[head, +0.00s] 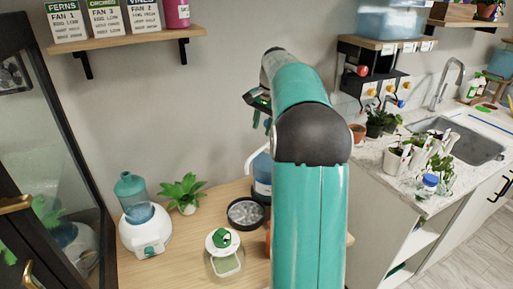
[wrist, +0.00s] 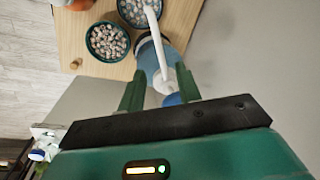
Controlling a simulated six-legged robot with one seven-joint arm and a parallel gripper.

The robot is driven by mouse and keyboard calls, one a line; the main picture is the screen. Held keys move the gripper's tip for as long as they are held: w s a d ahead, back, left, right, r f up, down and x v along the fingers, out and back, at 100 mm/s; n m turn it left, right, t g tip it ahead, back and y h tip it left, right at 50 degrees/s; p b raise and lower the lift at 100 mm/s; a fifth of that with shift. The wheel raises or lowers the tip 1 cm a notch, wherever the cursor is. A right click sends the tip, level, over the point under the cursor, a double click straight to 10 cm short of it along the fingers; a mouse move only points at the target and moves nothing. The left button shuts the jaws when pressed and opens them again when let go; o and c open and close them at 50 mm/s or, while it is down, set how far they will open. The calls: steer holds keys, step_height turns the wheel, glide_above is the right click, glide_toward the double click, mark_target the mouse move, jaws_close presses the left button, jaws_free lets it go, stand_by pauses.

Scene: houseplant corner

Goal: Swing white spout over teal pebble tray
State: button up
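A blue bottle (wrist: 176,50) stands on the wooden table with a white spout (wrist: 153,45) on its top. In the wrist view the spout runs up the picture, its far end by a pebble tray (wrist: 127,18) at the top edge. A second pebble tray with a teal rim (wrist: 92,52) lies to the left, apart from the spout. My gripper (wrist: 160,82) is open, its green fingers on either side of the spout's base, with gaps visible. In the head view the bottle (head: 262,186) and spout (head: 251,160) are partly hidden by my arm; one dark-rimmed pebble tray (head: 232,222) shows.
A green plant (head: 183,190), a white dispenser with a teal bottle (head: 145,235) and a lidded jar (head: 224,262) stand left on the table. A shelf (head: 130,40) hangs above. A counter with a sink (head: 465,145) is at right.

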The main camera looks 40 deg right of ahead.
mark_target(258, 151)
steer(key=f, duration=0.3)
steer(key=w+f, duration=0.1)
steer(key=f, duration=0.5)
steer(key=shift+w+a+f, duration=0.1)
steer(key=shift+w+f, duration=0.05)
steer(key=shift+w, duration=0.2)
jaws_close()
